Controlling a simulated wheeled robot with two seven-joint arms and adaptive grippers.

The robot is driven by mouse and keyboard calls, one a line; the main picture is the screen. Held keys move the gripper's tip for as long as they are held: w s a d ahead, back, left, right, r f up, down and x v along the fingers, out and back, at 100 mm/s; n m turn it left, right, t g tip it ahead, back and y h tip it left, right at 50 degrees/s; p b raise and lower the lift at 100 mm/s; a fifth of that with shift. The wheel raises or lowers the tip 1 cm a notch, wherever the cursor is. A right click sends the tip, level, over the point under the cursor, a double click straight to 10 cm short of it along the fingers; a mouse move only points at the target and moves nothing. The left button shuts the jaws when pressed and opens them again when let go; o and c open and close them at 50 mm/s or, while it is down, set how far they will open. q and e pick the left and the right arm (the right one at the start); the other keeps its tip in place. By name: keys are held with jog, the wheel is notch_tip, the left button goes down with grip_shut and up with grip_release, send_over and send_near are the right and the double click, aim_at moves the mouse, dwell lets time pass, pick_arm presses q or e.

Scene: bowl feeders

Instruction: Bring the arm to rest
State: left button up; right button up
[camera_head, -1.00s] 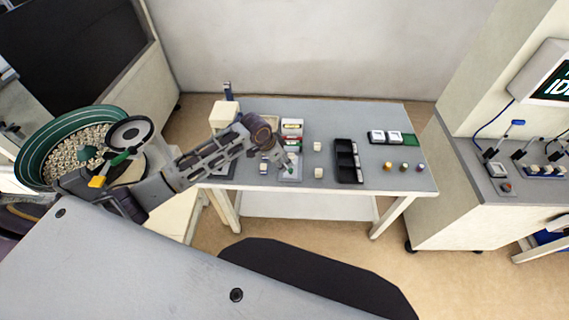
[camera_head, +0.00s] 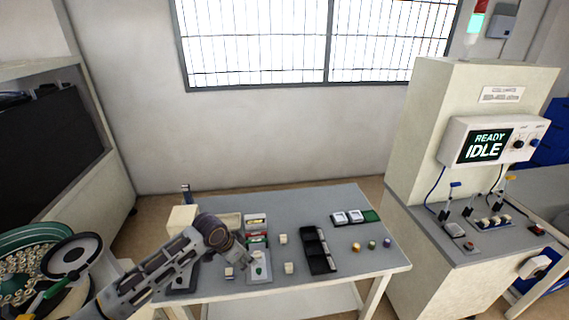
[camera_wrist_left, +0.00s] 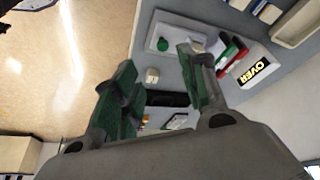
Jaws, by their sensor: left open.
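My left arm comes in from the lower left in the head view and reaches over the left part of the grey table (camera_head: 330,208). My left gripper (camera_head: 244,252) is near a light plate with a green round piece (camera_head: 258,268); the arm's wrist partly hides it. In the left wrist view my gripper (camera_wrist_left: 155,88) has its two green-padded fingers spread, with nothing held between them. Beyond the fingers the same plate and its green piece (camera_wrist_left: 163,44) show. Whether the fingers touch anything on the table is unclear. My right gripper is out of view.
A black tray (camera_head: 318,250), small pale blocks (camera_head: 289,268), white-topped pieces (camera_head: 340,217) and coloured knobs (camera_head: 372,244) sit on the table. A green bowl feeder (camera_head: 25,240) stands at lower left. A cabinet with an IDLE screen (camera_head: 487,147) stands right.

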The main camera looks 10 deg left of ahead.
pick_arm(q)
jog(key=s+d+f+n, duration=0.1)
jog(key=s+d, duration=0.5)
jog(key=s, duration=0.4)
jog(key=s+a+r+n+y, duration=0.1)
jog(key=s+a+n, duration=0.25)
jog(key=s, duration=0.35)
jog(key=s+a+r+n+y, duration=0.1)
jog(key=s+a+n+y, duration=0.1)
jog(key=s+a, duration=0.3)
jog(key=s+f+g, duration=0.1)
jog(key=s+f, duration=0.1)
jog(key=f, duration=1.5)
jog(key=s+f, duration=0.2)
jog(key=f, duration=1.5)
jog(key=s+a+f+g, duration=0.1)
jog(key=s+a+f, duration=0.2)
jog(key=s+f, duration=1.6)
jog(key=s+m, duration=0.1)
jog(key=s, duration=0.2)
jog(key=shift+s+f, duration=0.15)
jog(key=shift+f, duration=0.05)
